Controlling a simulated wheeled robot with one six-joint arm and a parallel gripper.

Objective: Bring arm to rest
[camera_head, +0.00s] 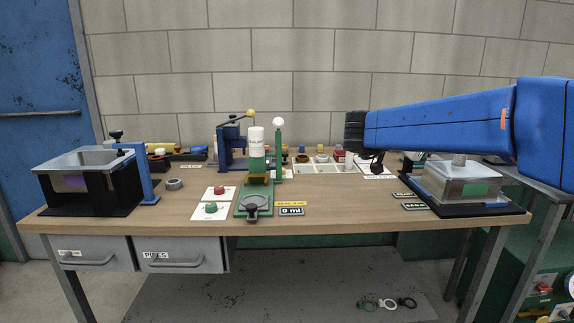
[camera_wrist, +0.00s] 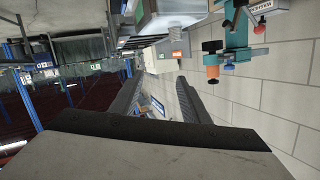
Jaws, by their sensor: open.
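My blue arm reaches in from the right edge in the head view, over the right side of the workbench (camera_head: 340,217). Its dark end is near the back of the bench, in front of the block wall. In the wrist view my gripper (camera_wrist: 160,80) has its two dark fingers apart, with nothing between them. The wrist picture is turned, with the block wall on the right. My gripper is hard to make out in the head view.
Under my arm stands a clear-walled box (camera_head: 459,184) on a black base. A green stand (camera_head: 257,198) with a white-topped bottle (camera_head: 255,138) is mid-bench. A grey basin (camera_head: 87,160) on a black rack is at left.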

